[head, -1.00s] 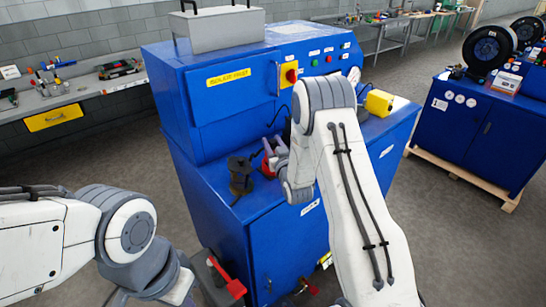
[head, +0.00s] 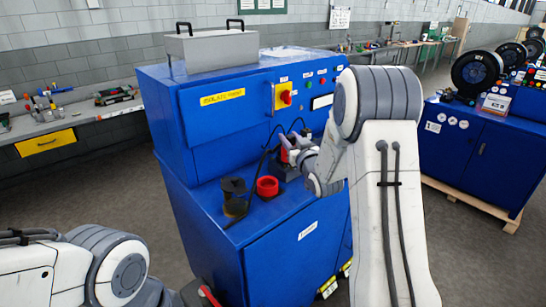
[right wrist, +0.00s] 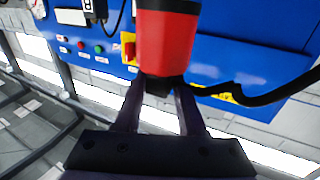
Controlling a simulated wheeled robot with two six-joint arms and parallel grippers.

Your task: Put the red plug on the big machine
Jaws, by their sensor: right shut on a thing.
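The red plug (right wrist: 167,45) fills the upper middle of the right wrist view, with a black lower end and a black cable running off to the right. My right gripper (right wrist: 160,95) is shut on that black end. In the head view my right gripper (head: 293,150) is above the ledge of the big blue machine (head: 200,130), in front of its control panel; the plug is small and partly hidden there. A red round cup-like part (head: 267,187) stands on the ledge, apart from the gripper. My left gripper is out of view; only its arm shows at lower left.
A dark spool-like part (head: 234,197) stands left of the red cup. The panel carries a yellow and red switch (head: 284,96) and small buttons. A grey box (head: 211,48) sits on top. Another blue cabinet (head: 475,150) stands to the right.

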